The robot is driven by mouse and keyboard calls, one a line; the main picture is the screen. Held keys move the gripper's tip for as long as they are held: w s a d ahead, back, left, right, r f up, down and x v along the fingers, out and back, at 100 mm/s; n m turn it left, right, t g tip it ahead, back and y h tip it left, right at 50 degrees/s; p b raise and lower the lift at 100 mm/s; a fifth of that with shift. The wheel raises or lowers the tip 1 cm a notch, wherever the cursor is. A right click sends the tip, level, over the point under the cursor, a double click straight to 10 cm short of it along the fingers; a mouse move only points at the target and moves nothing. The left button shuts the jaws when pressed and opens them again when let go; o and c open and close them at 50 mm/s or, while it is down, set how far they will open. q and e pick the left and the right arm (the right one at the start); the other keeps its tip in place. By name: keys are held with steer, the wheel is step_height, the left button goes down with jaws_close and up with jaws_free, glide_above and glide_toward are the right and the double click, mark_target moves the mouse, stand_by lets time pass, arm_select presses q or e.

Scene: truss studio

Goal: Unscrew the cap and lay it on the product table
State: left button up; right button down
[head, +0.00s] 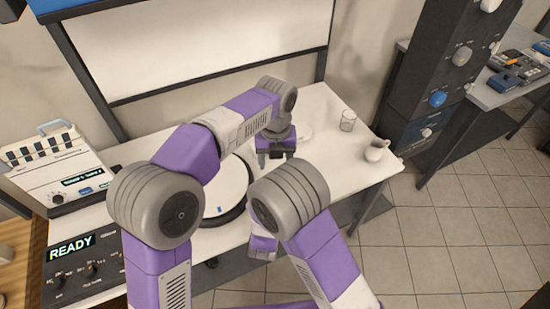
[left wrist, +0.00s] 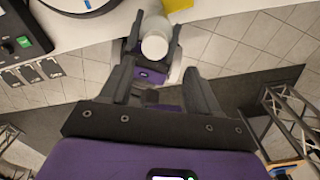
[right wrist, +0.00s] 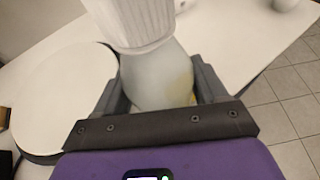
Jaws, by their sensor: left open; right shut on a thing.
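The bottle (right wrist: 155,82) is pale grey with a yellowish patch. Its ribbed white cap (right wrist: 137,22) sits on its top, and the bottle is between the fingers of my right gripper (right wrist: 157,88), which is shut on it. In the left wrist view the round white cap (left wrist: 155,45) shows beyond my left gripper (left wrist: 160,88), which is open with nothing between its fingers. In the head view my left gripper (head: 276,154) is over the white table (head: 325,170). The bottle and right gripper are mostly hidden there by my arm.
A white round turntable (head: 235,180) with a dark rim stands on the table. A clear glass (head: 347,120) and a white jug (head: 376,151) are at the table's right. A READY control box (head: 80,265) and a panel device (head: 55,165) stand left. A dark column (head: 440,75) is right.

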arm_select(q)
step_height(320, 180, down, 8)
steer(key=shift+r, duration=0.15)
steer(key=shift+c, duration=0.2)
